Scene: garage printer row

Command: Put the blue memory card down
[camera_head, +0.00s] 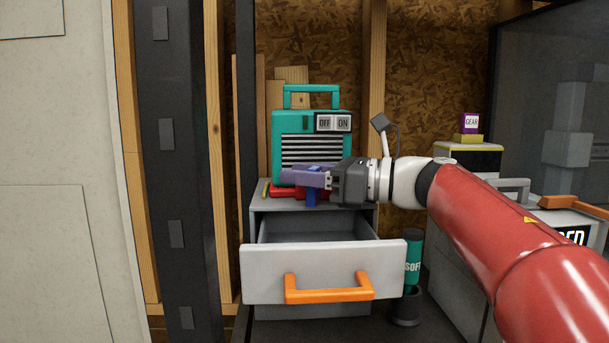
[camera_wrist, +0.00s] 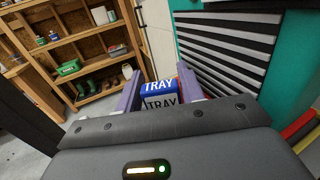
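My gripper (camera_head: 306,177) reaches in from the right over the grey cabinet, its purple fingers pointing left.
A teal machine (camera_head: 312,122) with OFF/ON switches stands behind the gripper. A red item (camera_head: 284,191) lies on the cabinet top, partly hidden. The cabinet's drawer (camera_head: 262,275) with an orange handle stands open below.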

